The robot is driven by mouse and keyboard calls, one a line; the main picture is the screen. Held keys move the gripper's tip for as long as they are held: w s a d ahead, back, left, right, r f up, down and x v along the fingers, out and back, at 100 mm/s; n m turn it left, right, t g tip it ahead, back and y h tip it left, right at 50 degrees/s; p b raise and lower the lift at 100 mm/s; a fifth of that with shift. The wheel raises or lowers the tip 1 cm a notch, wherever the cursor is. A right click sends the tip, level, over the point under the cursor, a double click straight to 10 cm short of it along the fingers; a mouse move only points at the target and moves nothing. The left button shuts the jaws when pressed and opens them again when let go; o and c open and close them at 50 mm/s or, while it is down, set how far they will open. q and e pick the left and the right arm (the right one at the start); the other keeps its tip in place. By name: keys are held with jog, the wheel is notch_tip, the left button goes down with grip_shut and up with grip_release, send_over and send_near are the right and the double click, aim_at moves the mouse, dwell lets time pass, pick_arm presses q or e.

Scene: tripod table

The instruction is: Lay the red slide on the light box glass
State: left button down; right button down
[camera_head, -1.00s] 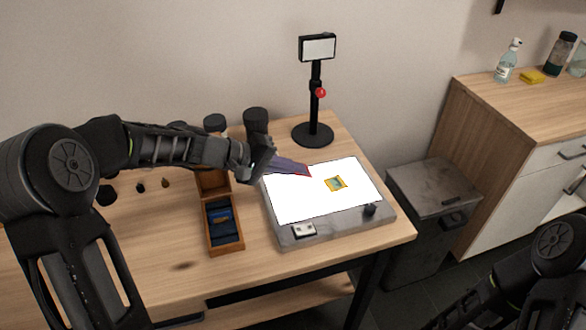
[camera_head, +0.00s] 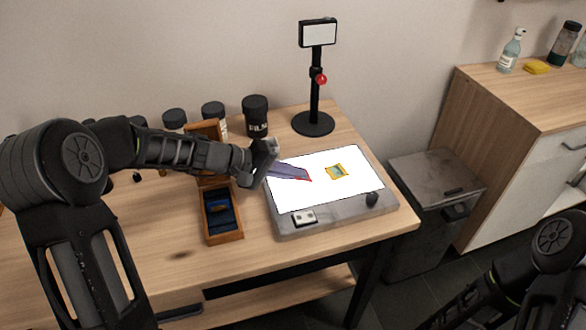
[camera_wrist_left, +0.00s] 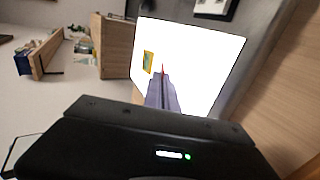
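The light box (camera_head: 345,218) lies on the table with its white glass (camera_head: 300,197) lit. My left gripper (camera_head: 303,175) reaches in over the left half of the glass, fingers close together. A thin red edge, the red slide (camera_head: 309,179), shows at its fingertips; it also shows between the fingertips in the left wrist view (camera_wrist_left: 163,71). The fingers hide most of the slide. I cannot tell whether it touches the glass. A yellow-framed slide (camera_head: 337,171) lies on the glass, right of the fingertips. My right gripper is out of view.
An open wooden slide box (camera_head: 222,223) stands left of the light box. Dark film canisters (camera_head: 256,116) stand behind, and a stand with a small screen (camera_head: 314,124) stands at the back. The front right of the glass is clear.

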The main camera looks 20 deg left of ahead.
pick_arm(q)
jog(key=shift+f, duration=0.45)
jog(key=c, duration=2.1)
grip_release()
jog(key=o, duration=0.5)
jog(key=shift+c, duration=0.2)
jog(key=shift+s, duration=0.1)
jog(key=shift+f, duration=0.15)
jog(key=shift+a, duration=0.15)
jog(key=v, duration=0.7)
jog(key=shift+s+a+r+b, duration=0.15)
jog(key=shift+r+b, duration=0.2)
jog(key=shift+r, duration=0.1)
